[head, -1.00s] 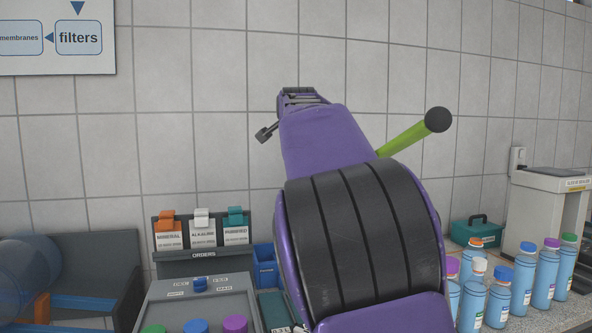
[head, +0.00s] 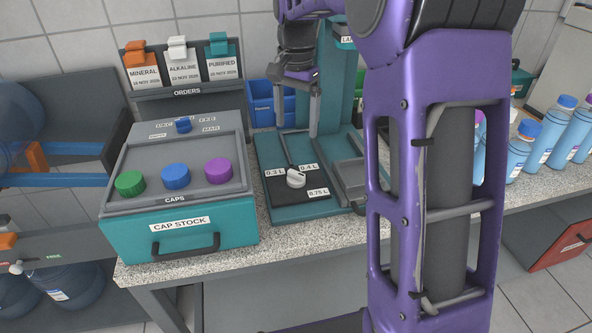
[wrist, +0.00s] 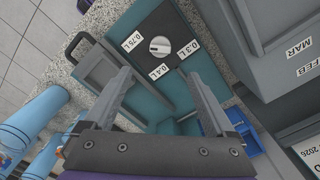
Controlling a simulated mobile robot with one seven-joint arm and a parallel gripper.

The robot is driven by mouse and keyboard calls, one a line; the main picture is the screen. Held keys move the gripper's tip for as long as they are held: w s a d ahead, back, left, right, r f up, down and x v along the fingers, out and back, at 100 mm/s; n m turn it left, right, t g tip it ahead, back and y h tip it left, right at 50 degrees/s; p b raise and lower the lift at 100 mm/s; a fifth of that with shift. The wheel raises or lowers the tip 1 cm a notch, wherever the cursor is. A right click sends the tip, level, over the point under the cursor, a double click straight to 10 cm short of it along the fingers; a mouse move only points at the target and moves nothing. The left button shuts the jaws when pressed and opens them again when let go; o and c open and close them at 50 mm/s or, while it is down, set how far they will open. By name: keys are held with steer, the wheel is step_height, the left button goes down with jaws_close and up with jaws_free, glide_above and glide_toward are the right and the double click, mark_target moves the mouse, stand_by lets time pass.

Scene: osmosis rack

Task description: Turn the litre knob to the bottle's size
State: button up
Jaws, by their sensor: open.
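The litre knob (head: 295,179) is a white round knob with a raised grip, on a black plate of the teal machine (head: 268,212). It also shows in the wrist view (wrist: 159,47). Around it are the labels 0.3 L (head: 275,172), 0.4 L (head: 308,168) and 0.75 L (head: 318,192). I cannot tell which label it points at. My gripper (head: 297,130) is open and empty, above and behind the knob, not touching it. In the wrist view the knob lies beyond the fingertips (wrist: 156,73). Several blue bottles (head: 572,128) stand at the right; their sizes are not readable.
A cap stock box (head: 130,240) with green, blue and purple caps stands left of the machine. Behind it is the orders rack (head: 190,106) with three cards. A blue bin (head: 262,108) stands behind the machine. My arm hides much of the counter right of it.

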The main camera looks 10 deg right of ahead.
mark_target(296, 172)
step_height(296, 172, down, 15)
steer(key=shift+w+r+b, duration=0.1)
steer(key=shift+b, duration=1.15)
steer(key=c, duration=1.4)
